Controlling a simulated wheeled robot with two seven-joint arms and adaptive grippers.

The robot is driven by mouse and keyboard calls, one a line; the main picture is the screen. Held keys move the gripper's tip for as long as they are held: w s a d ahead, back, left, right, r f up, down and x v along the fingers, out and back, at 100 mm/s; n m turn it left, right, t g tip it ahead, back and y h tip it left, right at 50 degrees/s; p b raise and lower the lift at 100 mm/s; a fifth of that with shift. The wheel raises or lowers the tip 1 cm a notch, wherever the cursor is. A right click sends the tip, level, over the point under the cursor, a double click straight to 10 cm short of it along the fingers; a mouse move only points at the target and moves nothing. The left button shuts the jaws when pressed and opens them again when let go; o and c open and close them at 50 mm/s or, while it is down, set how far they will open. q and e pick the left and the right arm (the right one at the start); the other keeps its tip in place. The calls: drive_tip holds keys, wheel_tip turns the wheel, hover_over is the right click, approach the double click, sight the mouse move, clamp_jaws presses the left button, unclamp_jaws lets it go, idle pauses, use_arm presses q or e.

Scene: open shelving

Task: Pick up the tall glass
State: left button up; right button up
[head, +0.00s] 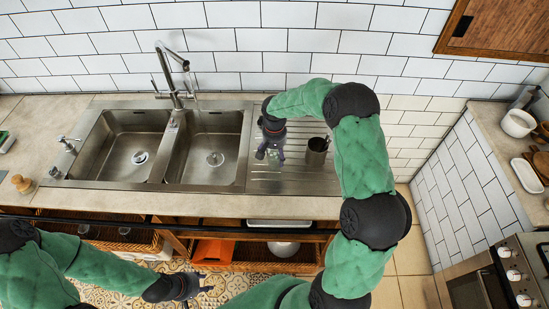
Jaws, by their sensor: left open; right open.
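A dark, see-through-looking upright cylinder, perhaps the tall glass (316,153), stands on the ribbed drainboard right of the sinks. It is too small to tell its material. My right gripper (270,153) points down over the drainboard, just left of this cylinder, with a small gap between them. It is open, and I cannot make out anything between its fingers; the area right under it is partly hidden. My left gripper (203,283) is open and empty, low in front of the counter, far from the cylinder.
A steel double sink (214,150) with a tall faucet (172,75) lies left of the drainboard (290,182). A soap pump (68,143) and a wooden-topped item (22,183) stand at the left. Below are open shelves with an orange item (213,251) and a white bowl (284,249).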

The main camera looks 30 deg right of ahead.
drive_tip(key=shift+f, duration=0.35)
drive_tip(key=c, duration=1.4)
drive_tip(key=shift+c, duration=0.2)
drive_tip(key=shift+r, duration=0.1)
